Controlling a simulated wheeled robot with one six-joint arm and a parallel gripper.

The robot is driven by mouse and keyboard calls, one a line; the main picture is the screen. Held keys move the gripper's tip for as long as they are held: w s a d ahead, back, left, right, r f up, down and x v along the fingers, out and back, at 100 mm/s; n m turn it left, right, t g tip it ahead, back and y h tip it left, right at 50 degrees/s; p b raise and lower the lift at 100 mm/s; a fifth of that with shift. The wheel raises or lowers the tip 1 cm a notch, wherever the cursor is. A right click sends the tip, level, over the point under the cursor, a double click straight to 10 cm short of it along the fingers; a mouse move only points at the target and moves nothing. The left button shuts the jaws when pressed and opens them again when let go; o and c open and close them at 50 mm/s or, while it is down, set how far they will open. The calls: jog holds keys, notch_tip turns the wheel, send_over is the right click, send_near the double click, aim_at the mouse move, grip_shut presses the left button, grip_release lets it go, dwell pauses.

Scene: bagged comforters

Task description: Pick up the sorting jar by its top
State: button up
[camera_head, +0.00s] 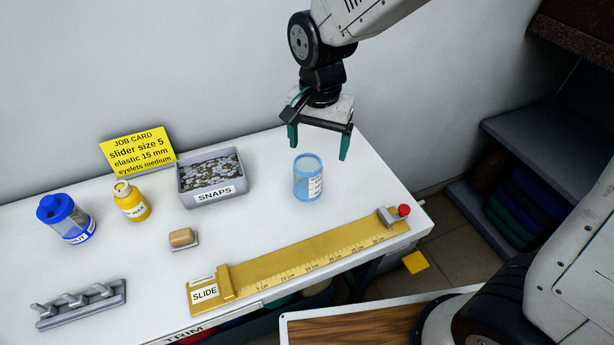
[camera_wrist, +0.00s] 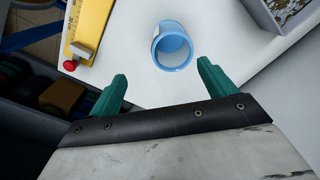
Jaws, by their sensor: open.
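The jar I take as the sorting jar is a light blue, see-through, open-topped jar (camera_head: 308,178) with a white label. It stands upright on the white table, right of the snaps tray. In the wrist view the jar (camera_wrist: 172,47) shows beyond the fingertips, its round rim facing me. My gripper (camera_head: 318,143) is above and slightly behind the jar, with its green fingers apart and nothing between them. In the wrist view the gripper (camera_wrist: 161,72) is open, with a gap between its tips and the jar.
A grey snaps tray (camera_head: 211,179) stands left of the jar. A yellow slide ruler (camera_head: 300,266) with a red knob lies in front. A yellow wax bottle (camera_head: 131,201), a blue-lidded container (camera_head: 66,219) and a yellow job card (camera_head: 138,151) are farther left. The table (camera_head: 365,185) is clear around the jar's right.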

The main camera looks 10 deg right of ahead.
aim_at(307, 163)
jog(key=f, duration=0.3)
jog(key=a+f, duration=0.1)
jog(key=f, duration=0.2)
jog(key=a+f, duration=0.1)
jog(key=f, duration=0.2)
jog(key=shift+w+f, duration=0.2)
jog(key=shift+w, duration=0.05)
jog(key=c, duration=1.2)
jog(key=shift+o, duration=0.2)
